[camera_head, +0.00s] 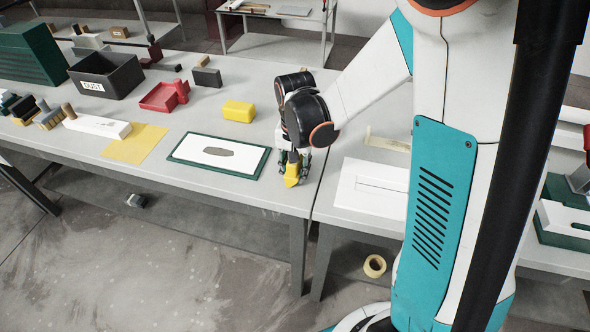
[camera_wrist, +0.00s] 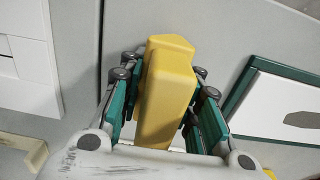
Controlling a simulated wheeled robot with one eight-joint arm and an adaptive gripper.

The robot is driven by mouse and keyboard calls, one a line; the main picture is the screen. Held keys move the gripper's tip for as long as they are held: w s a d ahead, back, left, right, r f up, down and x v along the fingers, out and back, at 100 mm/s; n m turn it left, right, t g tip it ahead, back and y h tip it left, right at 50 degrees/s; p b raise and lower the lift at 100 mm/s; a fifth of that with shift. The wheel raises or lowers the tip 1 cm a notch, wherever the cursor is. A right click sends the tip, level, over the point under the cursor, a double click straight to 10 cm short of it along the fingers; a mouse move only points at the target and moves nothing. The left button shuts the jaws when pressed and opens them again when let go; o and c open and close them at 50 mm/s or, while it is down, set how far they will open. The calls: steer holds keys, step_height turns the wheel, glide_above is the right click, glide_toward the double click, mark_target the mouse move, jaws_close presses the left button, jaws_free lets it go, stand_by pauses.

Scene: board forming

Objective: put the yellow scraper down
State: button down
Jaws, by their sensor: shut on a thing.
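The yellow scraper (camera_head: 292,173) is in my gripper (camera_head: 291,158), near the front right end of the left table. In the wrist view the scraper (camera_wrist: 166,85) stands between the two green fingers of my gripper (camera_wrist: 166,100), which are shut on its sides. Its wide yellow body points away from the wrist. The table (camera_head: 235,185) lies under it. I cannot tell whether the scraper touches the table top.
A green-edged board (camera_head: 180,158) with a white sheet and grey patch lies just left of my gripper. A yellow block (camera_head: 239,111), a red tray (camera_head: 160,98) and a black DUST bin (camera_head: 88,72) stand farther back. A white board (camera_head: 368,202) lies right, past the table seam.

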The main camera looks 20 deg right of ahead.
steer(key=shift+f, duration=0.1)
steer(key=c, duration=1.2)
jaws_free()
step_height(320, 180, up, 13)
steer(key=p, duration=0.4)
steer(key=shift+s+f, duration=0.1)
steer(key=shift+f, duration=0.1)
steer(key=shift+s+r+n+t, duration=1.2)
steer(key=shift+s+r, duration=0.35)
steer(key=shift+s, duration=0.9)
steer(key=shift+s+r+n+t, duration=1.2)
steer(key=shift+s+r, duration=0.4)
steer(key=shift+s, duration=0.85)
steer(key=shift+s+r+n+t, duration=1.2)
steer(key=shift+s+r, duration=0.35)
steer(key=shift+s, duration=0.9)
